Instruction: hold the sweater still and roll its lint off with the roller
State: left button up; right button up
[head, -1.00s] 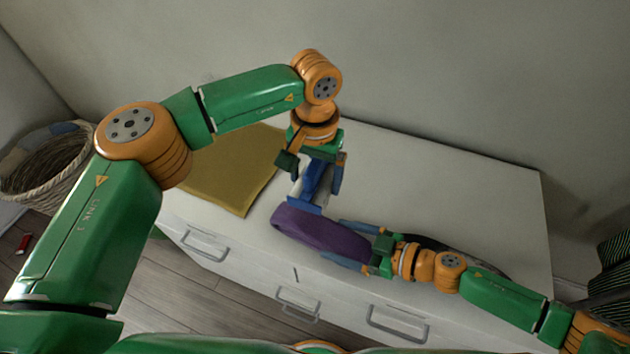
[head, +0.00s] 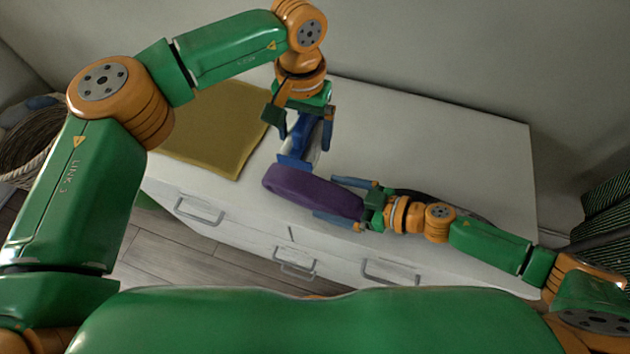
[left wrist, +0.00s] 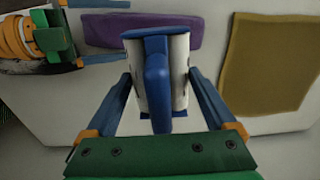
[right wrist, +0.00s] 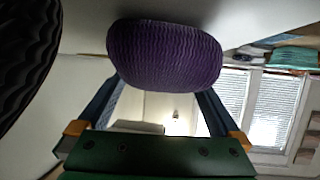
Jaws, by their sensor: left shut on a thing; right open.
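The purple knit sweater (head: 312,192), a rounded folded bundle, lies on the white chest top near its front edge. It also shows in the left wrist view (left wrist: 115,33) and the right wrist view (right wrist: 165,55). My left gripper (head: 298,148) is shut on the lint roller (left wrist: 157,85), which has a blue handle and frame and a pale cylinder. The roller is at the sweater's far side; whether it touches is unclear. My right gripper (head: 340,203) is open, its fingers on either side of the sweater's right end. Contact of those fingers with the sweater cannot be told.
A flat olive cloth (head: 208,130) lies on the chest top (head: 450,140) at the left. A dark ribbed object (right wrist: 25,55) sits behind my right gripper. A wicker basket (head: 30,145) stands on the floor at far left. The chest's back right is clear.

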jog(key=shift+d, duration=0.1)
jog(key=v, duration=1.1)
jog(key=shift+s+d, duration=0.1)
jog(key=shift+d+r, duration=0.25)
jog(key=shift+s, duration=0.1)
